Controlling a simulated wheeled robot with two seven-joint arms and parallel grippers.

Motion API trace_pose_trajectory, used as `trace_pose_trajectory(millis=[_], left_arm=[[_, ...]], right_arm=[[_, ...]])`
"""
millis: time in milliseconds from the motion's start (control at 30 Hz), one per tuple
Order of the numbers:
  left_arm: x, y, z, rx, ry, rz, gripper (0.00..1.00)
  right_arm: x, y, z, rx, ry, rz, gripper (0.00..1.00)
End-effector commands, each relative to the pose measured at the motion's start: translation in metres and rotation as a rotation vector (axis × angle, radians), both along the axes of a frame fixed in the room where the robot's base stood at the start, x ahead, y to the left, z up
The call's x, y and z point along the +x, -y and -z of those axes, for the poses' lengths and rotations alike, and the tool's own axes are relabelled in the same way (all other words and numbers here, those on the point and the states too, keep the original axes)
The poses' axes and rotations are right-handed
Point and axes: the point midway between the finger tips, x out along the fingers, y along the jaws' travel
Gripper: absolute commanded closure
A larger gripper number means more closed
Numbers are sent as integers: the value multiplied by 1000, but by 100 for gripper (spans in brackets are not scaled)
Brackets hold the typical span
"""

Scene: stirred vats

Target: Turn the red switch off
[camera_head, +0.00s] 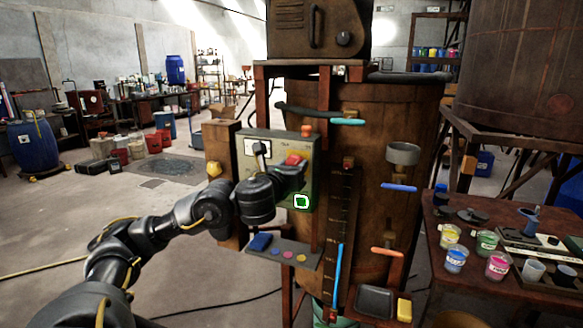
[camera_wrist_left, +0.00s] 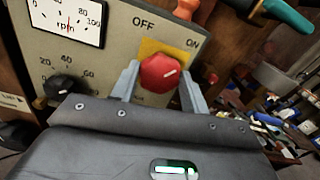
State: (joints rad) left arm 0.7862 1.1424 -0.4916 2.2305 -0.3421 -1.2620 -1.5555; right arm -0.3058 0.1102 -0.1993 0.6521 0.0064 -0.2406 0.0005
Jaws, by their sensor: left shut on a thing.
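The red switch (camera_head: 293,159) is a round knob on the front of a grey-green control panel (camera_head: 313,148). In the left wrist view the red switch (camera_wrist_left: 158,72) sits on a yellow plate (camera_wrist_left: 150,46) between the labels OFF and ON. Its white mark points up and right, toward ON. My left gripper (camera_head: 298,170) reaches the panel from the left. In the wrist view its two grey fingers (camera_wrist_left: 160,78) are shut on the switch, one on each side. The lower edge of the knob is partly hidden. My right gripper is not in view.
An rpm meter (camera_wrist_left: 70,18) and a black dial (camera_wrist_left: 66,88) are left of the switch. An orange knob (camera_head: 307,130) stands at the panel's top. A small shelf (camera_head: 290,250) juts out below. A wooden vat (camera_head: 375,115) stands behind. A table (camera_head: 455,275) with paint pots is at right.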

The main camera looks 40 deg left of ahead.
Motion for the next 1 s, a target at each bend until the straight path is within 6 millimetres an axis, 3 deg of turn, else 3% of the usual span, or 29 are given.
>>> trace_pose_trajectory(millis=[1000], left_arm=[[-1,-4,-1,-896,318,-3,78]], right_arm=[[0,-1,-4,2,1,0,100]])
